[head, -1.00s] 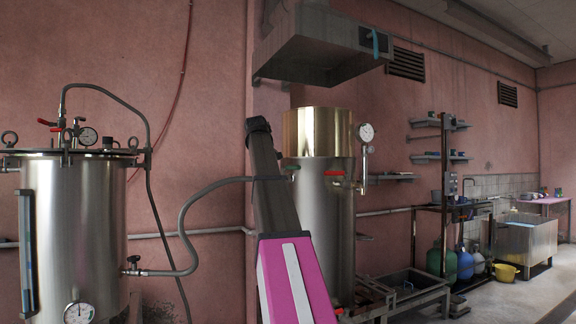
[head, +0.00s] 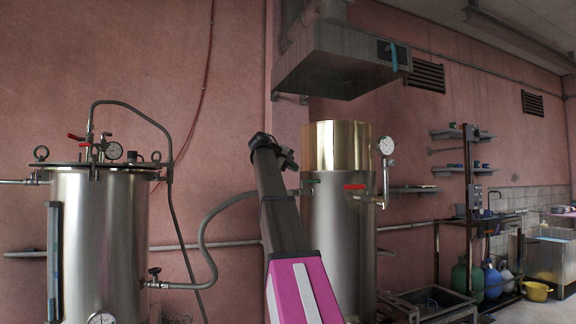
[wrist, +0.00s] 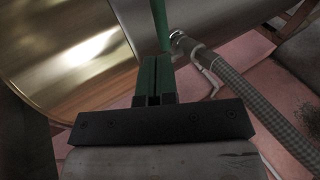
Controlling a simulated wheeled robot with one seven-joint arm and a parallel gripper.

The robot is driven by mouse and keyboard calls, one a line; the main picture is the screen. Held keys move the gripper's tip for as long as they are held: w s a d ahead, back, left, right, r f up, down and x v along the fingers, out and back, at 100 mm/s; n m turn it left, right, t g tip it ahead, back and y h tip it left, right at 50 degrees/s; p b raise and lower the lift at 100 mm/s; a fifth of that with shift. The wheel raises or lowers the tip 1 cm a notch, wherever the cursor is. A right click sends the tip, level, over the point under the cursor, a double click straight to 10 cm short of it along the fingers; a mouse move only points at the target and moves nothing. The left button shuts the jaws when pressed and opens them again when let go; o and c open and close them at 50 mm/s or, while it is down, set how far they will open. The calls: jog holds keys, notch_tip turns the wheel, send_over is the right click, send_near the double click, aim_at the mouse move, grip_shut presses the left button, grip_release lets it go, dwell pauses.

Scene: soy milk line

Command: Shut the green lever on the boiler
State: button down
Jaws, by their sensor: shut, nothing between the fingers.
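The boiler (head: 338,235) is a tall steel cylinder with a brass-coloured upper band, right of my arm. Its green lever (head: 312,181) shows small at its left side, by the hose end. In the wrist view the green lever (wrist: 160,25) is a narrow bar running up to the top edge, in front of the boiler's curved wall (wrist: 75,55). My gripper (wrist: 157,66) is shut and empty, its fingertips close to the lever's lower end; I cannot tell whether they touch. In the head view my gripper (head: 290,160) is small and dark, left of the boiler and just above the lever.
A grey hose (head: 203,245) runs from the left steel tank (head: 100,240) to the boiler; its braided end (wrist: 240,95) passes right of my gripper. A red lever (head: 356,187) and a gauge (head: 386,146) are on the boiler's right. A hood (head: 345,65) hangs above.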

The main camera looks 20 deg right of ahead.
aim_at(312, 180)
jog(key=x, duration=0.8)
jog(key=shift+d+f, duration=0.15)
jog(key=shift+d, duration=0.1)
